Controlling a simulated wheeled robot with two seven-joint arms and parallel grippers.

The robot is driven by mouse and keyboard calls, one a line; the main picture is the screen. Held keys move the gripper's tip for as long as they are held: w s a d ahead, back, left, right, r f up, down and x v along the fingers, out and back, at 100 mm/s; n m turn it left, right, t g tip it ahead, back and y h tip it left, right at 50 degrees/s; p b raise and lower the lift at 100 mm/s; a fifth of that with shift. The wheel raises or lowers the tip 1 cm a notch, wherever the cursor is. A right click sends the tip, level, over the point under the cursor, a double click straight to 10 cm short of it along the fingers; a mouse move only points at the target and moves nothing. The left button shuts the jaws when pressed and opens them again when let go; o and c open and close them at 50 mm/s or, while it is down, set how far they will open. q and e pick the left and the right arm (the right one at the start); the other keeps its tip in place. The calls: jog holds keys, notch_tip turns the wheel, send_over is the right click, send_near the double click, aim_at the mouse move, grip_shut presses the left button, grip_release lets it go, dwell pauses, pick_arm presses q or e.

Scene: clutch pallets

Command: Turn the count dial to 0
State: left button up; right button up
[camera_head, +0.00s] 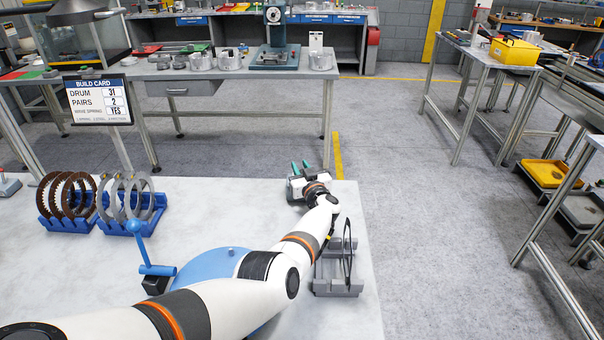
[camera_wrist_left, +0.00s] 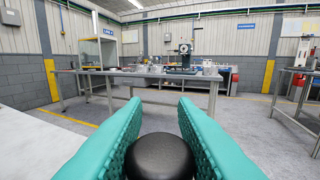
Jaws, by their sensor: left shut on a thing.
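My left arm reaches across the white table to its far right corner. There my left gripper (camera_head: 301,165), with teal fingers, points away from me. In the left wrist view the two teal fingers (camera_wrist_left: 160,125) stand on either side of a black round knob (camera_wrist_left: 160,157) and are shut on it. This knob looks like the count dial; no digits or pointer show on it, so its setting cannot be read. In the head view the gripper and wrist hide the knob. My right gripper is not in view.
Blue racks hold brown rings (camera_head: 68,196) and grey rings (camera_head: 125,198) on the left. A blue lever (camera_head: 138,240) stands nearer. A grey stand with a thin black ring (camera_head: 347,252) is right of my arm. A build card (camera_head: 98,100) reads drum 31, pairs 2, wave spring yes.

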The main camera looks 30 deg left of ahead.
pick_arm(q)
jog(key=shift+f+n+g+y+b, duration=0.1)
jog(key=shift+n+g+y+b, duration=0.2)
jog(key=shift+g, duration=0.1)
jog(key=o, duration=1)
jog(key=shift+r+p, duration=0.4)
jog(key=shift+r, duration=0.2)
notch_tip(320, 180, up, 9)
jog(key=p, duration=0.4)
